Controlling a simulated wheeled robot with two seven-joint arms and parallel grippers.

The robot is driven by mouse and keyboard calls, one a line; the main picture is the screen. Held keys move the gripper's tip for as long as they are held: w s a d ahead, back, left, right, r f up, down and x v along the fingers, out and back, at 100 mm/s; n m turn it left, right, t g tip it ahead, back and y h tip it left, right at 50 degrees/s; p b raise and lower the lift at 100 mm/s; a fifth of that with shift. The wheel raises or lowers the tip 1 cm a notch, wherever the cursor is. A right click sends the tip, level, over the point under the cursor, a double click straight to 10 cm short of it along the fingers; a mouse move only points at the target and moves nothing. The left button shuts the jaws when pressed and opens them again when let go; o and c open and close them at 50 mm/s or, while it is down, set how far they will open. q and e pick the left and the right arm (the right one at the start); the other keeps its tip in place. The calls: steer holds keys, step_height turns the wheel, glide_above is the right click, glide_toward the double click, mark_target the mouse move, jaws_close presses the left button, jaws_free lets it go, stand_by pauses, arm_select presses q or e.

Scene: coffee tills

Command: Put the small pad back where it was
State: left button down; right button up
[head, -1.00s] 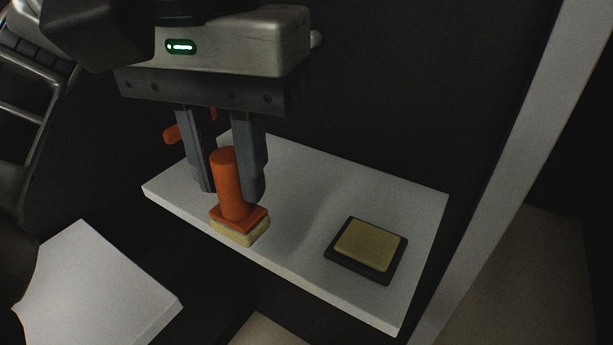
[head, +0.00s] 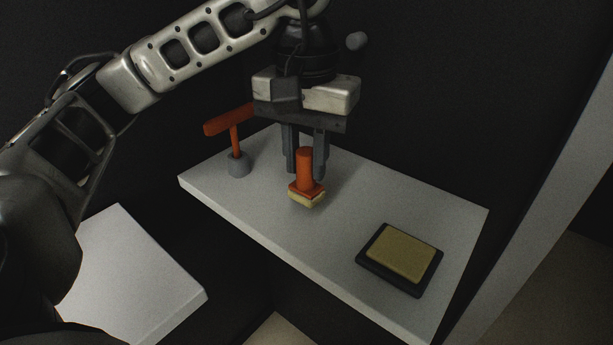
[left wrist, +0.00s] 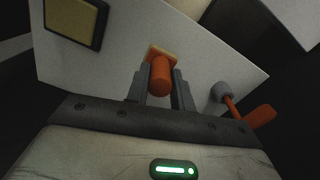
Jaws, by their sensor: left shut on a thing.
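The small pad (head: 307,199) is a square yellowish block under an orange base with an upright orange handle (head: 305,163). My left gripper (head: 306,173) is shut on the handle from above, one finger on each side. The pad is upright over the middle of the white board; I cannot tell whether it touches the surface. In the left wrist view the orange handle (left wrist: 161,75) shows between the two fingers (left wrist: 160,95). A yellow pad in a dark frame (head: 399,255) lies flat at the board's right end, apart from the gripper. My right gripper is not in view.
The white board (head: 260,222) has bare room between the gripper and the dark-framed pad. An orange T-shaped tool (head: 235,135) stands in a grey round holder (head: 237,166) at its back left. A second white surface (head: 135,270) lies at lower left. A pale post (head: 545,165) stands at right.

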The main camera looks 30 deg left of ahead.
mark_target(307, 173)
arm_select(q)
steer(key=f, duration=0.3)
steer(key=shift+w+a+f, duration=0.15)
steer(key=shift+w+f, duration=0.1)
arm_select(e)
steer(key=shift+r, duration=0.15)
arm_select(q)
steer(key=shift+f, duration=0.1)
steer(key=shift+f, duration=0.15)
steer(key=c, duration=1.2)
jaws_free()
steer(key=shift+r, duration=0.45)
step_height(307, 173, up, 11)
steer(key=p, duration=0.2)
steer(key=shift+f+p, duration=0.1)
steer(key=shift+p, duration=0.3)
steer(key=shift+r, duration=0.4)
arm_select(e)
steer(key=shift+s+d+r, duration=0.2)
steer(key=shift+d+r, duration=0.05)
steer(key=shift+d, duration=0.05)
